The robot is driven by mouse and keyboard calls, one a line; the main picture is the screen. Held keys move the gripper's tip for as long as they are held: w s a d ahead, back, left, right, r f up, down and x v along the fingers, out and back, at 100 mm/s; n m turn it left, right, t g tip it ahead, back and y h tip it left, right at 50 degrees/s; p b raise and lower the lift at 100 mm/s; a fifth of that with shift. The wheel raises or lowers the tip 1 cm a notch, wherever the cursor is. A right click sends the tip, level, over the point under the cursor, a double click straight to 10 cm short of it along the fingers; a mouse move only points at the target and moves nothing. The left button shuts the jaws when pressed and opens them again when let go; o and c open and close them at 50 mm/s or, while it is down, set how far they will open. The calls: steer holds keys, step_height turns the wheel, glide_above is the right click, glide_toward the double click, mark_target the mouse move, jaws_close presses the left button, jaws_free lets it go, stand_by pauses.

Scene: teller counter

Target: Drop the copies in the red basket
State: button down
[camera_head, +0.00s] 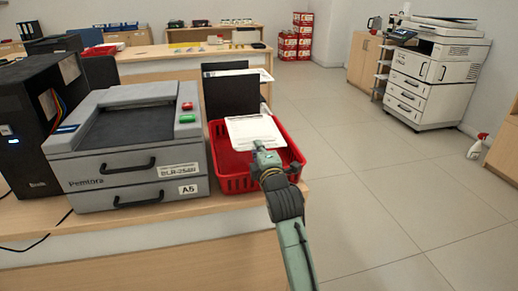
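The red basket (236,180) sits on the counter, right of the grey printer. The copies (252,128), white sheets with faint print, are over the basket's opening and lie roughly flat. My gripper (260,148) reaches in from the lower right and meets the near edge of the copies. It looks shut on that edge, though the fingertips are small and partly hidden. The basket's floor under the sheets is hidden.
The grey printer (130,150) and a black computer case (28,125) fill the counter's left. A dark upright panel (231,94) stands behind the basket. The tiled floor (400,190) to the right is open. A large copier (436,75) stands at the far right.

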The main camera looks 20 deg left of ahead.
steer(key=c, duration=2.4)
jaws_free()
steer(key=c, duration=1.7)
jaws_free()
steer(key=v, duration=1.2)
